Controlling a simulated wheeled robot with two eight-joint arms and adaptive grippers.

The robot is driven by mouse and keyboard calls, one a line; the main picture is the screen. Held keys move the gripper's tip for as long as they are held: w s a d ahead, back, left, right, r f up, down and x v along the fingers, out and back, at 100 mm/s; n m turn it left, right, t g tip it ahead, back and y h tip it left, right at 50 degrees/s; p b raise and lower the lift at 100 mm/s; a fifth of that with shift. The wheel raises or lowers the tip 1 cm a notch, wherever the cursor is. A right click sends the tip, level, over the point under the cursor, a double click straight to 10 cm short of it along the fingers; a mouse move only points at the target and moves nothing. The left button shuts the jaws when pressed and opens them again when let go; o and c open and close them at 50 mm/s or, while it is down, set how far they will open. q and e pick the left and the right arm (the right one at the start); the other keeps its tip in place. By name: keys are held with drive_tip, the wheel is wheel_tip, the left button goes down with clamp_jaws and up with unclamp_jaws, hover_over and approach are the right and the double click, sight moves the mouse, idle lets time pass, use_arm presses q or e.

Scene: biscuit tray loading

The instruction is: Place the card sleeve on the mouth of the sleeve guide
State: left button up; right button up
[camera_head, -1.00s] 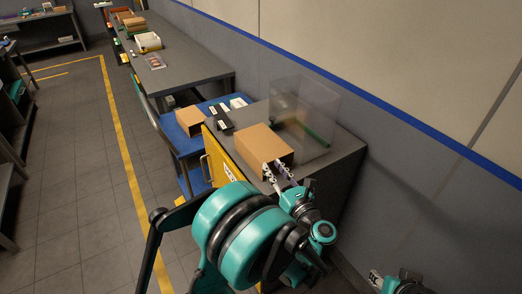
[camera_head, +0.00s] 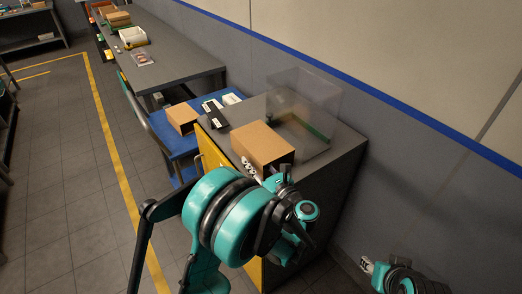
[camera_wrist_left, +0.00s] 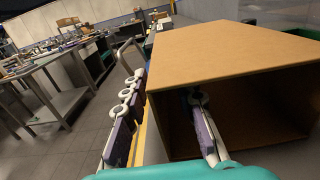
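The brown card sleeve (camera_head: 262,142) lies on the grey top of a cabinet; its near end is open in the left wrist view (camera_wrist_left: 235,55). My left gripper (camera_head: 250,169) is at the sleeve's near left corner. In the left wrist view its fingers (camera_wrist_left: 165,95) are spread apart, one outside the sleeve's left wall and one in front of or inside the dark opening. I cannot tell if they touch the card. My right gripper (camera_head: 366,266) is at the lower right, away from the sleeve; its finger gap is unclear. I cannot clearly identify the sleeve guide.
A clear panelled box (camera_head: 305,95) with a green strip stands behind the sleeve, by the wall. A yellow panel (camera_head: 212,158) fronts the cabinet. Floor is clear on the left.

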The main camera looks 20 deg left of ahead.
sight(247, 155)
use_arm(q)
drive_tip(key=x, duration=0.3)
drive_tip(key=shift+w+a+b, duration=0.15)
drive_tip(key=shift+a+b, duration=0.1)
drive_tip(key=shift+b, duration=0.15)
drive_tip(key=shift+c, duration=0.3)
clamp_jaws()
